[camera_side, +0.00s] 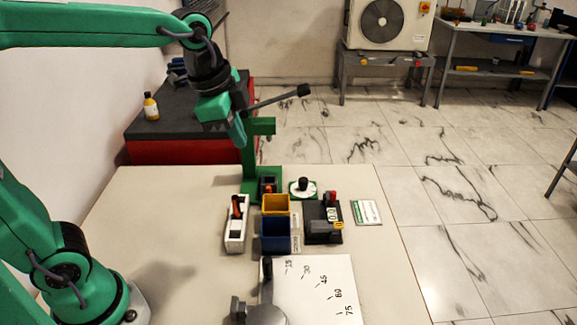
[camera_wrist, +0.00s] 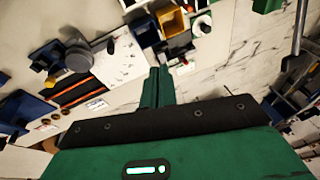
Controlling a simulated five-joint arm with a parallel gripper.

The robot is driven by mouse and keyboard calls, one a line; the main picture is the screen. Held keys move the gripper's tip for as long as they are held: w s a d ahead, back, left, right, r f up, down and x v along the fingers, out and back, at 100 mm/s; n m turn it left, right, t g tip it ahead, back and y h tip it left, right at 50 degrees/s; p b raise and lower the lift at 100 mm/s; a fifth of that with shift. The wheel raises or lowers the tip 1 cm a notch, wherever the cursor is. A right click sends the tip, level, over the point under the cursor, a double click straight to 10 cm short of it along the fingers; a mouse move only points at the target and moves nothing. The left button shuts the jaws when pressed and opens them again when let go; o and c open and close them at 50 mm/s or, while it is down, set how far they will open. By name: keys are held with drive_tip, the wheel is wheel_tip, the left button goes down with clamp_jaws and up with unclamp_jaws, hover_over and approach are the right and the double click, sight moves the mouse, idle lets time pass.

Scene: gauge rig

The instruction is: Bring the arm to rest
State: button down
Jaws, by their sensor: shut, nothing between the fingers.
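My gripper (camera_side: 238,136) hangs from my green arm above the back of the pale table, close to a green stand (camera_side: 249,165). In the side view it overlaps the stand's upper part, and I cannot tell if they touch. In the wrist view my gripper (camera_wrist: 159,72) shows two green fingers together, with nothing between them. A grey lever (camera_side: 278,97) with a dark knob sticks out to the right beside my gripper.
Below stand a yellow bin (camera_side: 275,203), a blue bin (camera_side: 274,243), a white dial (camera_side: 303,189), a black device (camera_side: 323,222) and a white holder (camera_side: 235,232). An angle-marked sheet (camera_side: 325,290) lies in front. The table's left part is clear.

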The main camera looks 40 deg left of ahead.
drive_tip(key=s+a+f+n+t, duration=0.1)
drive_tip(key=s+a+f+n, duration=0.1)
drive_tip(key=s+n, duration=0.3)
drive_tip(key=s+a+f+n+t, duration=0.1)
drive_tip(key=s+a+n, duration=0.1)
drive_tip(key=s+n, duration=0.3)
drive_tip(key=shift+s+a+f+y, duration=0.3)
drive_tip(key=shift+s+f, duration=0.05)
drive_tip(key=shift+s, duration=0.35)
